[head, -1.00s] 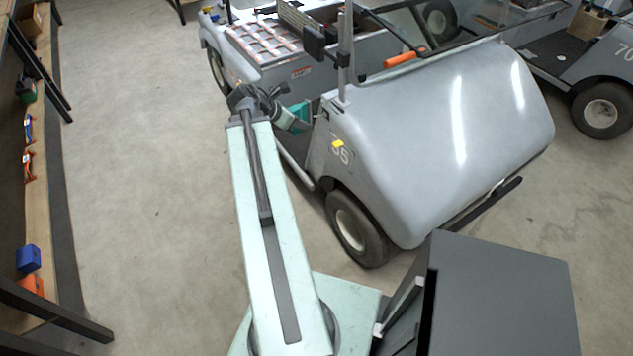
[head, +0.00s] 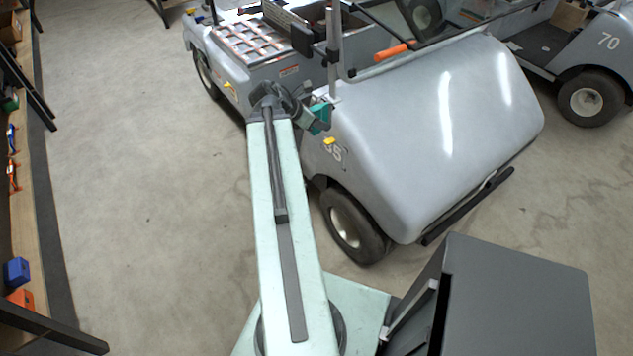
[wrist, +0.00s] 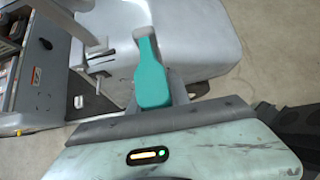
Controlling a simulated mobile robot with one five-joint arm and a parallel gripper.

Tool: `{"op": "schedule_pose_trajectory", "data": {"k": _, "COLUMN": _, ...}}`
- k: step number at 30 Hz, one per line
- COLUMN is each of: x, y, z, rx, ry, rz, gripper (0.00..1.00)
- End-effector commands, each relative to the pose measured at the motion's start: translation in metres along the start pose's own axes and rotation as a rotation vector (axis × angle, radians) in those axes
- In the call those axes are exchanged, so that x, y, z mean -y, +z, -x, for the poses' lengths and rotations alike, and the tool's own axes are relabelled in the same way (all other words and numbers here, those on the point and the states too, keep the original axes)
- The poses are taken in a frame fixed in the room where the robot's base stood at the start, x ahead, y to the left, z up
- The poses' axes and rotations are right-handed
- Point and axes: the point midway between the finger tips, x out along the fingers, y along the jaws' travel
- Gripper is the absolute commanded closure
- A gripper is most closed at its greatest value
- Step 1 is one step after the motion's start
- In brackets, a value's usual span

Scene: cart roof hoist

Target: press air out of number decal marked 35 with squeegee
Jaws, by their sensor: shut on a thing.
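The number decal marked 35 (head: 334,153) is on the grey cart's side panel, above the front wheel. A small yellow piece (head: 329,141) sits at its upper edge. My gripper (head: 309,116) is shut on a teal tool, which I take to be the squeegee (head: 320,115). It is up and left of the decal, near the cart's front post; I cannot tell whether it touches the cart. In the wrist view the squeegee (wrist: 152,75) is wide near my gripper (wrist: 155,92) and narrows away from it. The decal is not visible there.
The cart's rounded hood (head: 430,135) and front wheel (head: 350,227) are right of my arm. An upright post (head: 333,50) stands close to my gripper. A shelf (head: 22,200) with tools lines the left. The floor (head: 150,200) between is clear. Another cart marked 70 (head: 605,55) stands behind.

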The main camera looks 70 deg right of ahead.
Motion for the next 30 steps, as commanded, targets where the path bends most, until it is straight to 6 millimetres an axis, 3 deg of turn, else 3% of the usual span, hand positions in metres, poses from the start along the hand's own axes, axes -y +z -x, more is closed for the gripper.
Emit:
{"op": "schedule_pose_trajectory", "data": {"k": 1, "x": -0.001, "y": -0.018, "z": -0.017, "rx": 0.0, "ry": 0.001, "rz": 0.001, "gripper": 1.0}}
{"op": "schedule_pose_trajectory", "data": {"k": 18, "x": -0.007, "y": -0.193, "z": -0.179, "rx": -0.001, "ry": 0.01, "rz": 0.009, "gripper": 1.0}}
{"op": "schedule_pose_trajectory", "data": {"k": 22, "x": -0.008, "y": -0.208, "z": -0.194, "rx": -0.001, "ry": 0.011, "rz": 0.01, "gripper": 1.0}}
{"op": "schedule_pose_trajectory", "data": {"k": 30, "x": -0.009, "y": -0.205, "z": -0.19, "rx": -0.001, "ry": 0.011, "rz": 0.01, "gripper": 1.0}}
